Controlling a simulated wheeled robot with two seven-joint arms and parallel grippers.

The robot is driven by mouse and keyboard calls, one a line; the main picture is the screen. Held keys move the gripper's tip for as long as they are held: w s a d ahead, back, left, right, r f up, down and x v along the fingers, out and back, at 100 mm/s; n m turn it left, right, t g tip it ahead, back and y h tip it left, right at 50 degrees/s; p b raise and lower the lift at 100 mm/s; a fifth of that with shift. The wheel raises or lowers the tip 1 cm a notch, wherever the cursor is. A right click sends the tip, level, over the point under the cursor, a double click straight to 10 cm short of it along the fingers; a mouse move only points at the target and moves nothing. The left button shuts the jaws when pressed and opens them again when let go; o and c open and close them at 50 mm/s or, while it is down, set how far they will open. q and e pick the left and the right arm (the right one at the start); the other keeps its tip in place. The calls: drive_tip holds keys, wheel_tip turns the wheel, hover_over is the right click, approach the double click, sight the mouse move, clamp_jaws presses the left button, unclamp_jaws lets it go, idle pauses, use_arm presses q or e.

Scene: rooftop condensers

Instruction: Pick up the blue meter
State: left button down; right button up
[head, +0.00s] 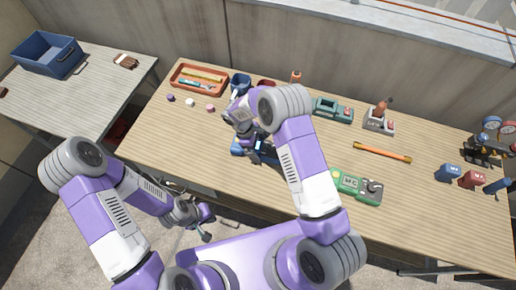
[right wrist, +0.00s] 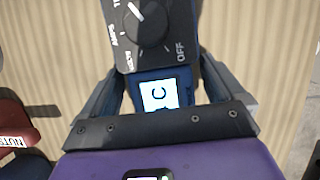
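The blue meter (right wrist: 150,28) fills the top middle of the right wrist view, with a black dial face, an OFF mark and a lit screen. In the head view its blue end (head: 238,147) shows by my right gripper (head: 258,146), and the rest is partly covered. My right gripper's two fingers (right wrist: 160,85) lie on either side of the meter, close to its sides; whether they press on it I cannot tell. My left gripper (head: 207,224) hangs empty off the table's front edge, with its fingers apart.
A green meter (head: 348,183) lies at the front right of the wooden table (head: 300,155). An orange-tipped rod (head: 382,153), an orange tray (head: 199,79) and small bins (head: 240,82) stand around. A red bin marked NUTS (right wrist: 15,125) shows in the wrist view. A blue crate (head: 48,54) is on the side table.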

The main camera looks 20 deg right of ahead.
sight(258, 146)
drive_tip(key=c, duration=0.5)
drive_tip(key=shift+r, duration=0.15)
wheel_tip(258, 146, up, 9)
drive_tip(key=shift+r+p, duration=0.15)
drive_tip(key=shift+p, duration=0.35)
drive_tip(key=shift+r+p, duration=1.15)
drive_tip(key=shift+r, duration=0.6)
